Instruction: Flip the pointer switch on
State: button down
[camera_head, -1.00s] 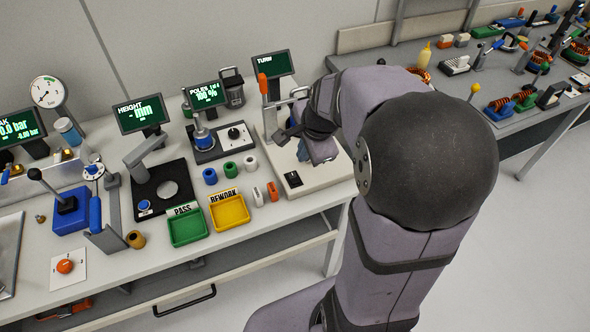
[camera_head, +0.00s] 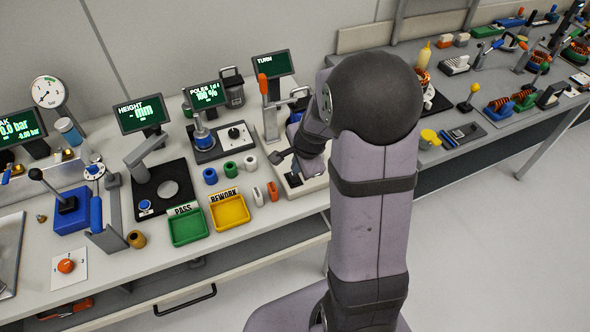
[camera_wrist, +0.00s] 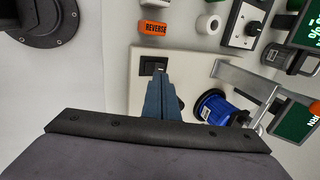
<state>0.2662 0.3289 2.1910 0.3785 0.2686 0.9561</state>
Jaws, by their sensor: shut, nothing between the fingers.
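My gripper (camera_wrist: 160,76) is shut and empty, its blue-grey fingers together in the wrist view. The tips appear at the lower edge of a small black switch (camera_wrist: 148,66) on a pale base plate; I cannot tell whether they touch it. The switch also shows in the head view (camera_head: 293,181), beside my wrist, which hides the fingers there. A black knob with a pale mark on a white panel (camera_wrist: 233,30) stands farther off; it also shows in the head view (camera_head: 235,134). Which one is the pointer switch is not labelled.
An orange REVERSE block (camera_wrist: 153,28) lies beside the base plate. A blue round part (camera_wrist: 215,106) and a grey bracket (camera_wrist: 246,80) stand right of my fingers. Green PASS (camera_head: 187,227) and yellow REWORK (camera_head: 230,211) trays lie to the left in the head view.

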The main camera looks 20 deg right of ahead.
aim_at(295, 179)
jog(key=shift+x, duration=1.95)
jog(key=shift+w+f+b, duration=0.15)
jog(key=shift+f+b, duration=0.1)
jog(key=shift+b, duration=0.05)
jog(key=shift+r, duration=0.1)
jog(key=shift+s, duration=0.25)
